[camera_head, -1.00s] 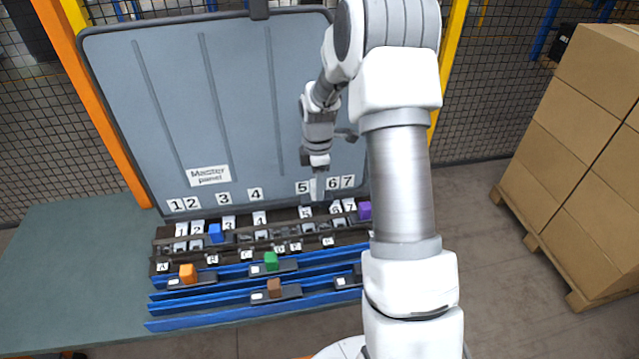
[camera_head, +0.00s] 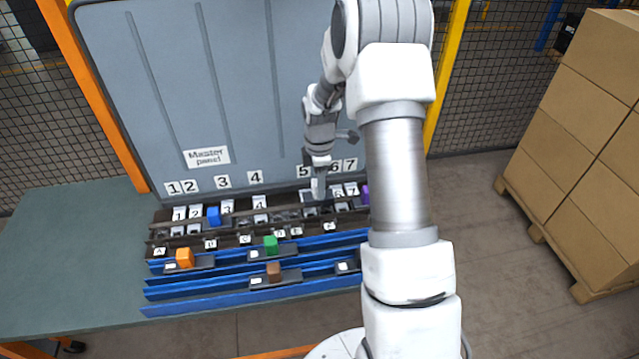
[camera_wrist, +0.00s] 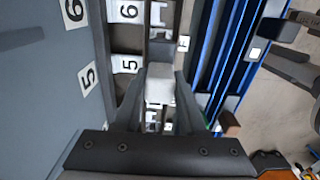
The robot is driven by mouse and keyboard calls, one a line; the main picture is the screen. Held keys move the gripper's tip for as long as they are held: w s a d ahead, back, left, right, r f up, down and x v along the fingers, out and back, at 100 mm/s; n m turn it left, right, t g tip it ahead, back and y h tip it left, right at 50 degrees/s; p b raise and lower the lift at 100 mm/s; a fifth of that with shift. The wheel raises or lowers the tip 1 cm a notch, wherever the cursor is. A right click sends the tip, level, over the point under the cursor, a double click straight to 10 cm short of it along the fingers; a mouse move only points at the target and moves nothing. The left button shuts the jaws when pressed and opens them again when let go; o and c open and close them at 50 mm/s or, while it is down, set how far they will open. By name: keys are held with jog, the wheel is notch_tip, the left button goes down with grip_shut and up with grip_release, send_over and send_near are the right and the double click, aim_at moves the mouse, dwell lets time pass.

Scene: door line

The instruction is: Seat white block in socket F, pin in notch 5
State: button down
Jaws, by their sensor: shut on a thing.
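My gripper (camera_head: 318,186) is shut on the white block (camera_wrist: 160,84), which sits between the two fingers in the wrist view. In the head view it hangs over the right part of the dark rack (camera_head: 160,237), near the panel's 5 label (camera_head: 304,171). The F tag (camera_wrist: 183,43) lies ahead and right of the block in the wrist view; the F tag also shows in the head view (camera_head: 330,226). The notch 5 tag (camera_wrist: 130,64) is left of the block. The block's underside and pin are hidden, so I cannot tell whether it touches the rack.
A blue block (camera_head: 214,216) stands in the rack, and a purple block (camera_head: 365,195) is partly behind my arm. Orange (camera_head: 184,257), green (camera_head: 270,244) and brown (camera_head: 273,271) blocks stand on the blue rails in front. The grey panel (camera_head: 150,90) rises close behind.

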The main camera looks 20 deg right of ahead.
jog(key=shift+f, duration=0.3)
jog(key=shift+f, duration=0.1)
jog(key=shift+f+b, duration=1.6)
jog(key=shift+f, duration=0.6)
jog(key=shift+c, duration=2)
grip_release()
notch_tip(320, 180, up, 18)
jog(key=shift+f, duration=0.25)
